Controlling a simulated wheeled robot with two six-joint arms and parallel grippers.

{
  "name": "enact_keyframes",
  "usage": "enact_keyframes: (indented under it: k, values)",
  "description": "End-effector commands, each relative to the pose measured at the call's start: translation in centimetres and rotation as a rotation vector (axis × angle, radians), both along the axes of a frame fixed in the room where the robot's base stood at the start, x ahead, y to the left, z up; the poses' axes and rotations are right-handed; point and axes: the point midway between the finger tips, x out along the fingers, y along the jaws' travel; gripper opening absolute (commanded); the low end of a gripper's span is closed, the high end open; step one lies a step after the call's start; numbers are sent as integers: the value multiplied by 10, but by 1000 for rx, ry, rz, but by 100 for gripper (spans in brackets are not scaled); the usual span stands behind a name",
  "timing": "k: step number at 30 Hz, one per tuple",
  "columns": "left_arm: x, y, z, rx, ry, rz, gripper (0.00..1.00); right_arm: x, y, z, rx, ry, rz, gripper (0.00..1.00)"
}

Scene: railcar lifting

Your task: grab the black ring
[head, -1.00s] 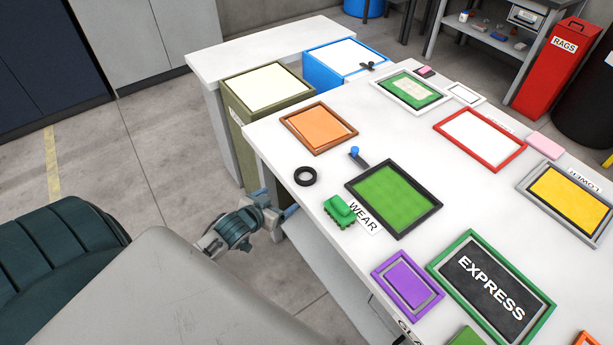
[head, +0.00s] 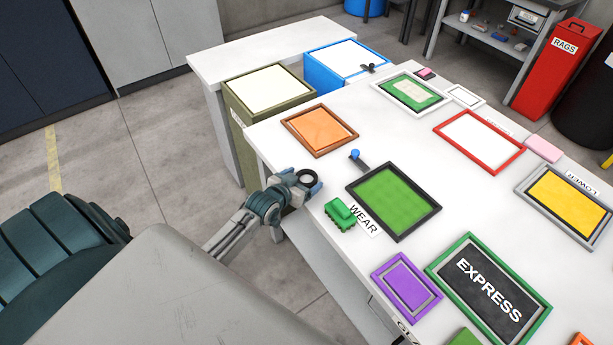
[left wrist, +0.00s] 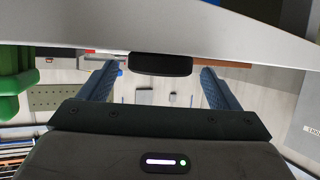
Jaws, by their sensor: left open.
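The black ring (head: 307,177) lies at the left edge of the white table in the head view, partly hidden by my left gripper (head: 302,180). In the left wrist view the ring (left wrist: 160,64) shows as a dark band against the table edge, centred between the two blue fingertips. My left gripper (left wrist: 158,72) is open, with a visible gap between each finger and the ring. I cannot tell how far the fingertips reach past the ring. My right gripper is not in view.
The white table (head: 400,155) carries an orange frame (head: 320,130), a black-framed green panel (head: 393,201), a green block (head: 340,213) beside the WEAR label (head: 363,219), and a blue-knobbed piece (head: 356,156). An olive bin (head: 235,120) stands beyond the table's left edge.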

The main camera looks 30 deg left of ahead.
Motion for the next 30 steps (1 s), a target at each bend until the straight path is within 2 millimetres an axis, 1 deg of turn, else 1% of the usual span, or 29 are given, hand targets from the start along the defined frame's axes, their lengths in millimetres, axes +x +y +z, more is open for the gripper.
enact_keyframes:
  k: [1,3,10,11,15,18,26,30]
  values:
    - [5,0,-2,-2,0,1,84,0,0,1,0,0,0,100]
    - [8,0,-4,-1,0,0,84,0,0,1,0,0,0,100]
    - [9,0,-5,0,1,0,84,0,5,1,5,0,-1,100]
    - [9,0,-5,0,1,0,80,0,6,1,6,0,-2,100]
    - [9,0,-5,0,1,0,53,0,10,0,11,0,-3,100]
    - [9,0,-5,0,1,0,36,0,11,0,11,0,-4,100]
    - [9,0,-4,0,1,0,36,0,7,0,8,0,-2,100]
    - [9,0,0,1,-1,-2,36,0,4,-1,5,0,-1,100]
